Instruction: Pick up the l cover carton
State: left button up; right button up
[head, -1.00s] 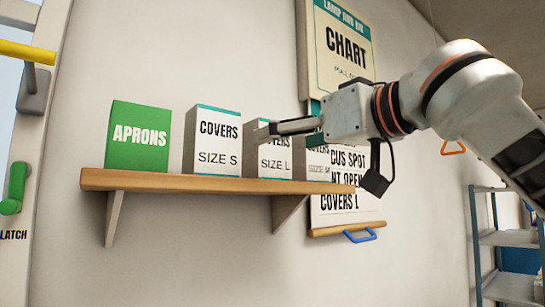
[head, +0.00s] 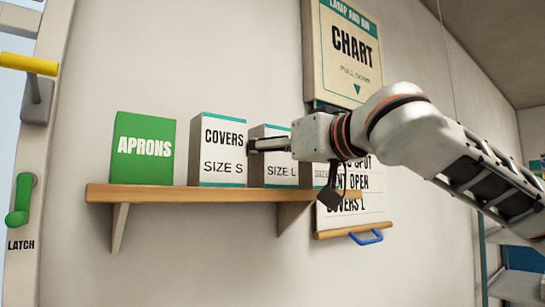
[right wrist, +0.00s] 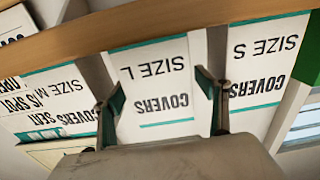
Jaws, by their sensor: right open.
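The l cover carton (head: 280,172) is a white box with teal edging marked SIZE L, upright on the wooden shelf (head: 145,194) between the size S and size M cartons. In the right wrist view the carton (right wrist: 152,90) appears upside down. My right gripper (head: 254,146) is in front of the carton's upper part in the head view. In the right wrist view its two open fingers (right wrist: 160,100) lie on either side of the carton, near its edges. Whether they touch it I cannot tell. My left gripper is not in view.
The size S carton (head: 222,160) stands close on the left, the size M carton (right wrist: 55,100) on the other side, partly hidden by my arm in the head view. A green aprons box (head: 142,150) is farther left. A chart (head: 345,50) hangs behind on the wall.

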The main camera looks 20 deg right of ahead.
jog(key=c, duration=1.3)
